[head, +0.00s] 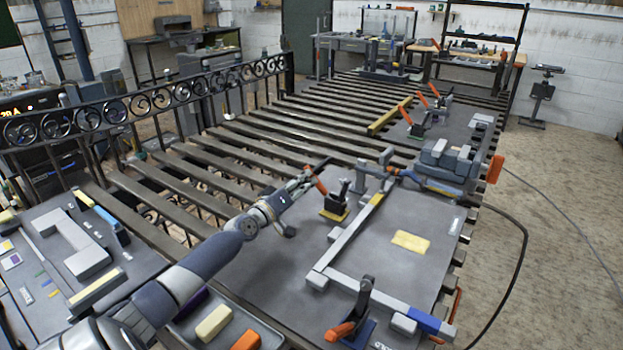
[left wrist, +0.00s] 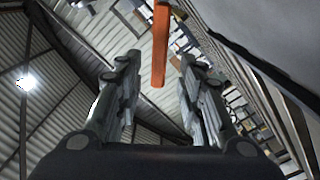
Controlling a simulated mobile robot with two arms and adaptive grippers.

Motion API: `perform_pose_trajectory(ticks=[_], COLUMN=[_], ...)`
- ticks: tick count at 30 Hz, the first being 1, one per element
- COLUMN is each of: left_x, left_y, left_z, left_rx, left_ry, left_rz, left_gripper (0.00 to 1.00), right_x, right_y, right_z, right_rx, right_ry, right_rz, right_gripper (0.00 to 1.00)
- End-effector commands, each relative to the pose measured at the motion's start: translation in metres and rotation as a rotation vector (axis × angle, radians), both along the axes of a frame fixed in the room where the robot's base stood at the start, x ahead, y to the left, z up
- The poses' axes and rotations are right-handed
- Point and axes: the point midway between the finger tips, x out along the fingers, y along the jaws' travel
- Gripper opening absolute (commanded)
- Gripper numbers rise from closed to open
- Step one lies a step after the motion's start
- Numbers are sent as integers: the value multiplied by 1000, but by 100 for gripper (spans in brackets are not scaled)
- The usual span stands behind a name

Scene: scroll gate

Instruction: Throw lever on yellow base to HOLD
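The lever on the yellow base (head: 333,214) stands on the grey plate, with a black body (head: 335,203) and an orange handle (head: 317,182) that tilts up and to the left. My left gripper (head: 309,178) is at the handle's upper end, reaching in from the left. In the left wrist view, my left gripper (left wrist: 157,90) is open, and the orange handle (left wrist: 160,45) shows in the gap between its two fingers, seemingly without touching either. I cannot read any HOLD mark beside this lever. My right gripper is not in view.
A second lever with an orange handle (head: 342,331) stands on a blue base (head: 359,333) at the front. A black cable (head: 524,250) hangs at the right.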

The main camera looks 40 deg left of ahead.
Motion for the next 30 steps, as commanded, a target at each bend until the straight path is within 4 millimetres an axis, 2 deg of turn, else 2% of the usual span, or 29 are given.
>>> perform_pose_trajectory(ticks=[6,12,26,27,30], left_x=[27,44,52,52,52], left_y=[3,5,5,5,5], left_z=[-1,-1,0,0,0], left_rx=[-2,-2,-1,-1,-1], left_ry=[-3,-2,0,0,0], left_rz=[0,1,0,0,0], left_gripper=[35,35,35,33,10], right_x=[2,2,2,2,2], right_y=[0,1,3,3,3], right_z=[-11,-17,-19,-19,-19], right_rx=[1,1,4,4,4], right_ry=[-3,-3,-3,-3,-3], right_rz=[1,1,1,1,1], right_gripper=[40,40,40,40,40])
